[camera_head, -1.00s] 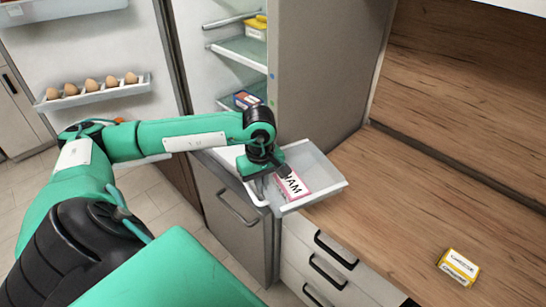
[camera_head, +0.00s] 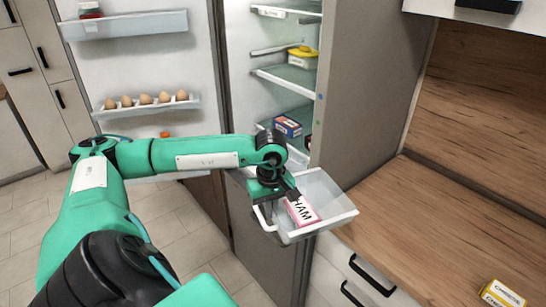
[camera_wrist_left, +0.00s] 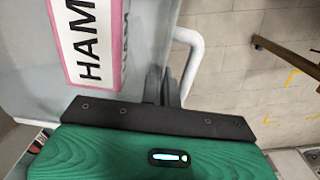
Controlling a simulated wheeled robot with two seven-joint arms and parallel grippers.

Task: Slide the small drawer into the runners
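The small drawer (camera_head: 335,222) is a pale translucent bin with a white loop handle (camera_wrist_left: 193,60). It is held in the air outside the fridge, in front of the counter's left end. A pink-and-white HAM pack (camera_head: 302,210) lies in it and also shows in the left wrist view (camera_wrist_left: 90,45). My left gripper (camera_head: 270,201) is at the drawer's handle side; its dark fingers (camera_wrist_left: 165,87) look closed on the handle. The fridge (camera_head: 270,50) stands open behind the drawer. The runners cannot be made out, with my arm and the drawer covering the lower compartment. My right gripper is out of view.
Fridge shelves (camera_head: 290,77) hold a yellow-lidded tub (camera_head: 303,57) and a blue box (camera_head: 287,126). The open door at left carries an egg rack (camera_head: 150,107). The wooden counter (camera_head: 430,215) at right has a yellow cheese box (camera_head: 502,294) near its edge.

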